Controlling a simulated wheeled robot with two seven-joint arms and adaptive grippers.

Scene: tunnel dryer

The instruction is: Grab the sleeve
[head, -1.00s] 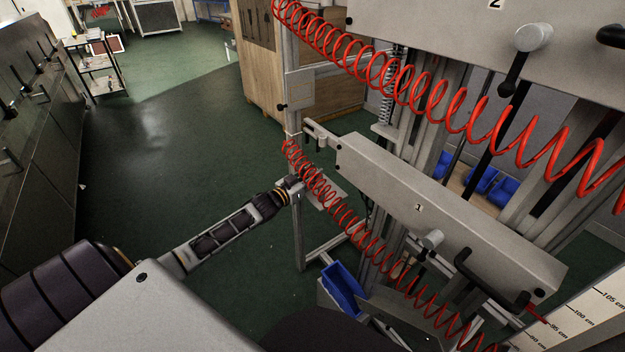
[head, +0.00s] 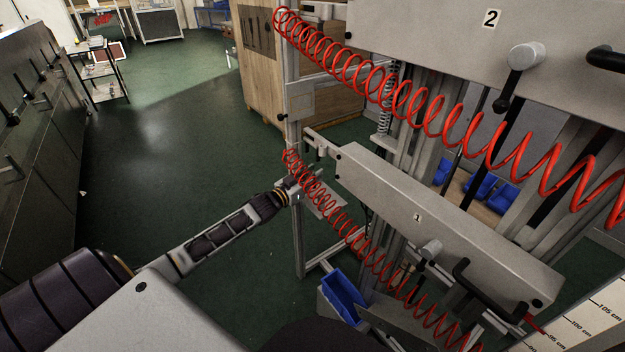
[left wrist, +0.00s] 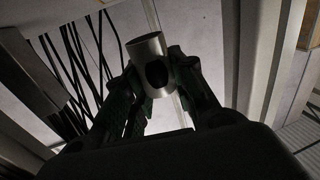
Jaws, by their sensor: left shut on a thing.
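The sleeve (left wrist: 148,60) is a short grey metal cylinder with a dark round hole in its side. In the left wrist view it stands slightly tilted between the fingers of my left gripper (left wrist: 158,88), which is shut on it. In the head view my left gripper (head: 303,184) is at the post left of the panel marked 1, behind the lower red coil. The sleeve cannot be made out there. My right gripper is in neither view.
The lower red coiled hose (head: 345,225) passes close to my left gripper. The panel marked 1 (head: 440,225) and the panel marked 2 (head: 450,45) stand to the right. A blue bin (head: 342,295) sits below. Green floor (head: 180,140) is open at the left.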

